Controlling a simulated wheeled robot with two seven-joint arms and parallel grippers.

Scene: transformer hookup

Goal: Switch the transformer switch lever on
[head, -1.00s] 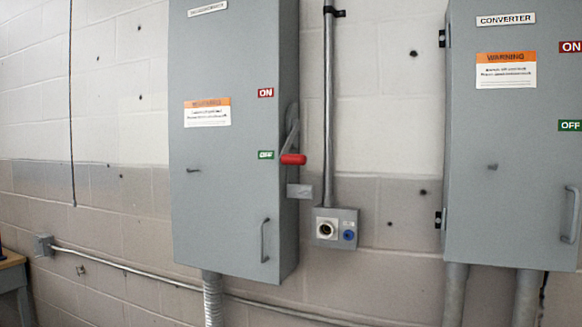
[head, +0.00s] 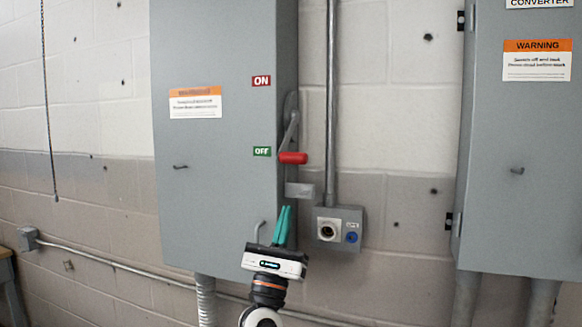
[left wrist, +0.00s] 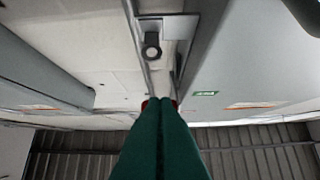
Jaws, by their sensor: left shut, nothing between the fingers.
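The switch lever (head: 292,158) has a red grip and a grey arm on the right side of the left grey cabinet (head: 215,215). Its grip is down, about level with the green OFF label (head: 262,151) and below the red ON label (head: 261,81). My left gripper (head: 283,212) is below the lever in the head view, its teal fingers together, pointing up and empty. In the left wrist view the fingers (left wrist: 158,108) point toward the red grip (left wrist: 146,104), which shows partly behind their tips. The gripper appears apart from the lever. My right gripper is not in view.
A small outlet box (head: 338,228) and a vertical conduit (head: 331,100) are right of the lever. The converter cabinet (head: 515,215) stands at the far right. The wall between the cabinets is mostly clear.

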